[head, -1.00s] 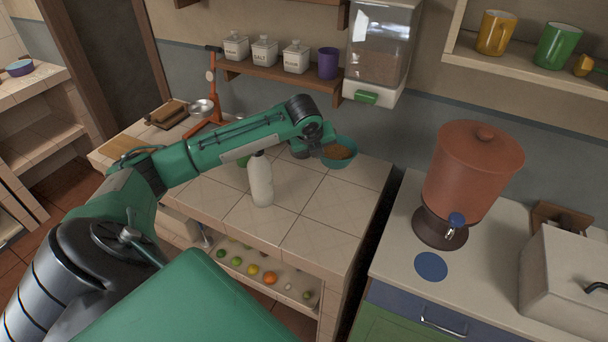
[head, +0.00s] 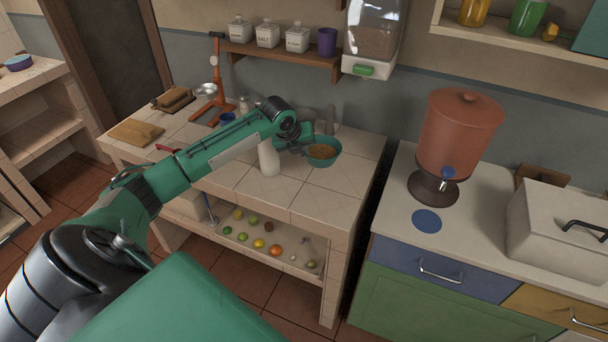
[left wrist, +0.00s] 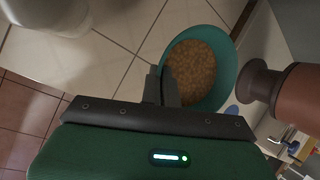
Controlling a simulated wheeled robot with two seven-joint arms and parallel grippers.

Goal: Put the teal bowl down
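The teal bowl (head: 333,158), filled with tan bits of food, is over the back right part of the tiled counter (head: 318,203). I cannot tell whether its base touches the tiles. My left gripper (head: 303,148) is at the bowl's left side. In the left wrist view, the gripper's fingers (left wrist: 166,86) are close together at the near rim of the bowl (left wrist: 226,88), which looks pinched between them. The bowl looks about level. My right gripper is in neither view.
A white bottle (head: 268,158) stands on the counter just left of the bowl, close to my forearm. A grain dispenser (head: 376,35) hangs on the wall above. Bare tiles lie in front of the bowl. A gap separates this counter from the one with the clay water dispenser (head: 458,135).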

